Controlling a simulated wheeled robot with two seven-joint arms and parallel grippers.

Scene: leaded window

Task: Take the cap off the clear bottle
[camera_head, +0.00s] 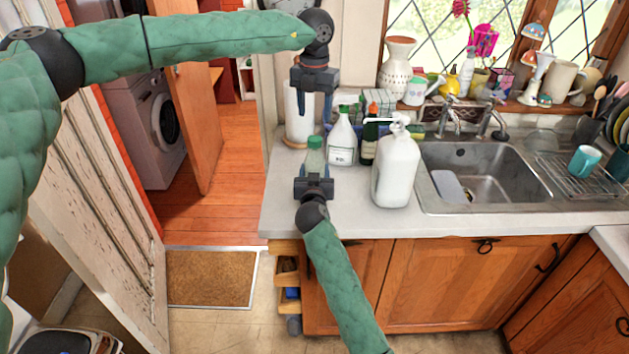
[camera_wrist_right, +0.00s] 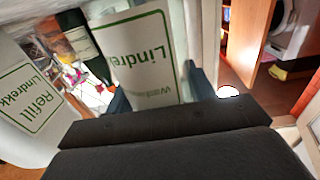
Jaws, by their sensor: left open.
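The clear bottle (camera_head: 314,163) stands upright near the left end of the counter, with its green cap (camera_head: 315,142) on top. My right gripper (camera_head: 314,183) comes from the front and is shut around the bottle's lower body. In the right wrist view, a white label with green lettering (camera_wrist_right: 140,55) shows between the right fingers (camera_wrist_right: 160,95). My left gripper (camera_head: 314,108) is open and empty, its fingers pointing down above the cap and apart from it.
A white spray bottle (camera_head: 341,140), a dark bottle (camera_head: 369,142) and a large white refill jug (camera_head: 396,172) stand close to the right. A paper roll (camera_head: 297,112) is behind. The sink (camera_head: 480,170) lies farther right. The counter (camera_head: 285,215) is bare at front left.

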